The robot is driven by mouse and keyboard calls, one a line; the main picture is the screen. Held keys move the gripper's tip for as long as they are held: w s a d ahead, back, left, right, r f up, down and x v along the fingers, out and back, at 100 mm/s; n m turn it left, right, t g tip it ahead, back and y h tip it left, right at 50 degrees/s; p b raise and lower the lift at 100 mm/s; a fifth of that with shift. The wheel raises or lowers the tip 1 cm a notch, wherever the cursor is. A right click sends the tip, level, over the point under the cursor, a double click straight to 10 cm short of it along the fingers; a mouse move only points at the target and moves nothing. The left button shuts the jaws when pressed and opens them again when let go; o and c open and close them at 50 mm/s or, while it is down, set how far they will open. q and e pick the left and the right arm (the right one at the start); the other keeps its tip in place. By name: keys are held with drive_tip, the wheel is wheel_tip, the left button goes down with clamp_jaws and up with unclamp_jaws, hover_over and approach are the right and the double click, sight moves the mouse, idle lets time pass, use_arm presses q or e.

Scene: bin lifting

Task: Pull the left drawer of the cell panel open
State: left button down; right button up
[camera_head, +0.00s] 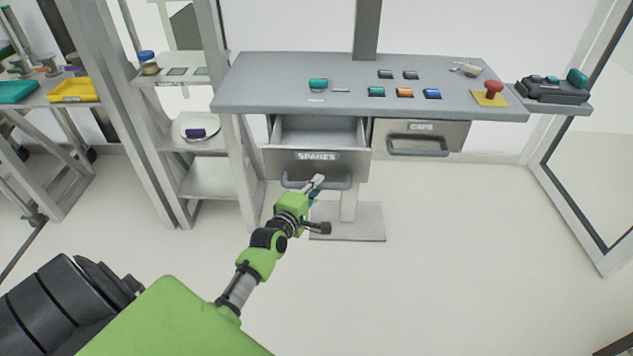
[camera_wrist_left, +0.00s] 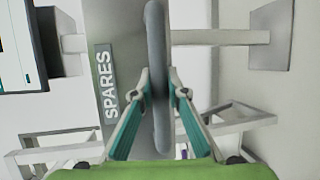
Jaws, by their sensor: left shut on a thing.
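The left drawer (camera_head: 283,166), labelled SPARES, stands pulled out from under the grey panel top (camera_head: 345,96); its inside shows and looks empty. Its grey bar handle (camera_head: 338,184) runs along the lower front. My left gripper (camera_head: 316,184) is at the handle, shut on it. In the left wrist view the handle (camera_wrist_left: 157,75) passes between the two fingers of the gripper (camera_wrist_left: 157,85), with the SPARES label (camera_wrist_left: 106,95) beside it. The right drawer (camera_head: 455,134), labelled CAPS, is closed. My right gripper is not in view.
A red mushroom button (camera_head: 493,88) on a yellow base and several coloured buttons sit on the panel top. A grey shelf rack (camera_head: 207,185) stands close to the left of the panel. A pedestal foot (camera_head: 355,222) is below. The floor in front is clear.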

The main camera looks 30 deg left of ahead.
use_arm(q)
drive_tip(key=c, duration=2)
unclamp_jaws()
drive_tip(key=shift+o, duration=0.2)
drive_tip(key=v, duration=1.2)
drive_tip(key=shift+w+a, duration=0.1)
drive_tip(key=s+d+f+m+g+h, duration=0.1)
drive_tip(key=s+d+f+m+g, duration=0.3)
drive_tip(key=f, duration=0.7)
drive_tip(key=s+d+f+m+g+h, duration=0.1)
drive_tip(key=s+d+f+m, duration=0.3)
drive_tip(key=f, duration=0.7)
drive_tip(key=s+d+f+m+g, duration=0.25)
drive_tip(key=s+f, duration=0.35)
drive_tip(key=f, duration=0.5)
drive_tip(key=s+d+f+m+g, duration=0.1)
drive_tip(key=s+f+m, duration=0.3)
drive_tip(key=s, duration=0.5)
drive_tip(key=s+d+f+m+g, duration=0.1)
drive_tip(key=s+f+m+g, duration=0.3)
drive_tip(key=s, duration=0.6)
drive_tip(key=s+d+f+m+g, duration=0.1)
drive_tip(key=s+f+m, duration=0.3)
drive_tip(key=s+f, duration=0.4)
drive_tip(key=shift+s+m+g+h, duration=0.35)
drive_tip(key=shift+s+g, duration=0.3)
drive_tip(key=shift+s, duration=0.2)
